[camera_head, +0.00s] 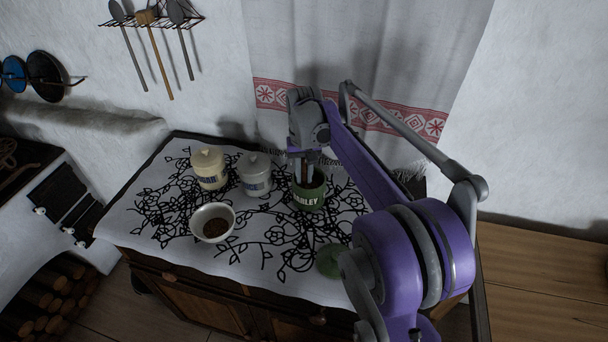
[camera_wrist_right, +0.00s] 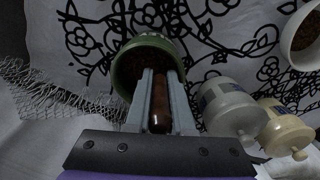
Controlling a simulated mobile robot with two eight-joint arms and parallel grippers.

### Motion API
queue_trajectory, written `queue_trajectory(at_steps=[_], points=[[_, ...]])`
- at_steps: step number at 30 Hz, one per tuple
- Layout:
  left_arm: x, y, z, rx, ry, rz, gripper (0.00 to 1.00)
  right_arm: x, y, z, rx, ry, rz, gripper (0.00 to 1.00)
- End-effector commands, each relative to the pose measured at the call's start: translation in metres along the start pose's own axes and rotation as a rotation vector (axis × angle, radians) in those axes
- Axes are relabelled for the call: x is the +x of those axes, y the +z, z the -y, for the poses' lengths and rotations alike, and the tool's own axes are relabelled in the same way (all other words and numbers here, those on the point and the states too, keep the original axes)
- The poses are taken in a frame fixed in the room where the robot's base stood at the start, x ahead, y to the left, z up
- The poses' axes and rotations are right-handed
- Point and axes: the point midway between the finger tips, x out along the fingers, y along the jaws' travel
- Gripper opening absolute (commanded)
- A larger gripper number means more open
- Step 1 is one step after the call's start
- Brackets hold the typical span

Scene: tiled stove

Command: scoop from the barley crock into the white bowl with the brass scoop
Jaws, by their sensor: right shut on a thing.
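The green barley crock (camera_head: 310,200), labelled BARLEY, stands uncovered on the patterned cloth; it also shows in the right wrist view (camera_wrist_right: 126,72) with dark grain inside. My right gripper (camera_head: 304,152) is above the crock, pointing down. It is shut on the brown handle of the scoop (camera_wrist_right: 160,112). The handle goes down into the crock mouth; the scoop's brass part is hidden. The white bowl (camera_head: 200,223) stands front left of the crock, with brown grain in it; its edge shows in the right wrist view (camera_wrist_right: 288,36). My left gripper is not in view.
A grey lidded crock (camera_head: 256,182) and a cream lidded crock (camera_head: 209,178) stand left of the barley crock. A green lid (camera_head: 328,262) lies near the cloth's front right, beside my right arm. A white curtain (camera_head: 370,60) hangs close behind. The cloth between bowl and lid is clear.

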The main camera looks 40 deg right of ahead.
Motion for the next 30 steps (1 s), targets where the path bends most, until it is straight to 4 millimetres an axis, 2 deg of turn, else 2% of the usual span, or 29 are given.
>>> queue_trajectory(at_steps=[30], points=[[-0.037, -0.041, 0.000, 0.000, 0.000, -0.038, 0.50, -0.070, -0.001, 0.000, 0.000, -0.001, -0.002, 0.00]])
